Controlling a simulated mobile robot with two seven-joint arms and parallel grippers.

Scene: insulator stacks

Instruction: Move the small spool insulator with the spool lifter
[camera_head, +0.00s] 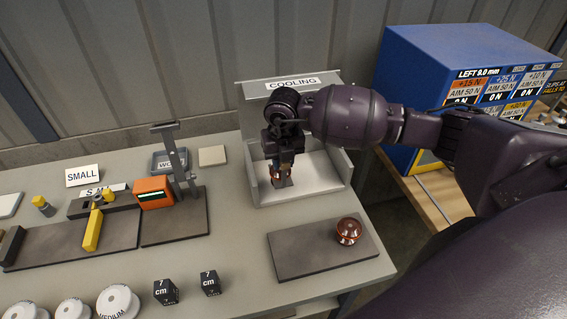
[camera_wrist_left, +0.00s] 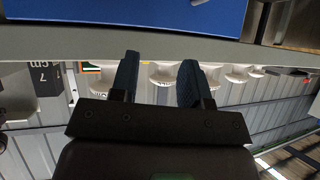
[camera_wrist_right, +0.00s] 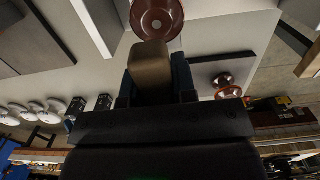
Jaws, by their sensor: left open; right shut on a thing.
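My right gripper (camera_head: 283,158) is inside the grey COOLING bay (camera_head: 338,186), pointing down. It is shut on a grey-brown block-like handle (camera_wrist_right: 151,70), which looks like the spool lifter. A reddish-brown insulator (camera_wrist_right: 157,18) shows just beyond the handle in the right wrist view. In the head view that insulator is mostly hidden by the gripper, and I cannot tell whether it touches the bay floor. Another brown insulator (camera_head: 348,231) sits on a dark mat (camera_head: 300,254) in front of the bay. My left gripper (camera_wrist_left: 157,82) is open and empty in its wrist view.
A SMALL sign (camera_head: 83,176), a yellow-handled tool (camera_head: 92,230) and an orange gauge (camera_head: 153,191) stand on the left. White discs (camera_head: 117,301) and black 7 cm cubes (camera_head: 210,283) line the front. A blue cabinet (camera_head: 425,75) stands at the back right.

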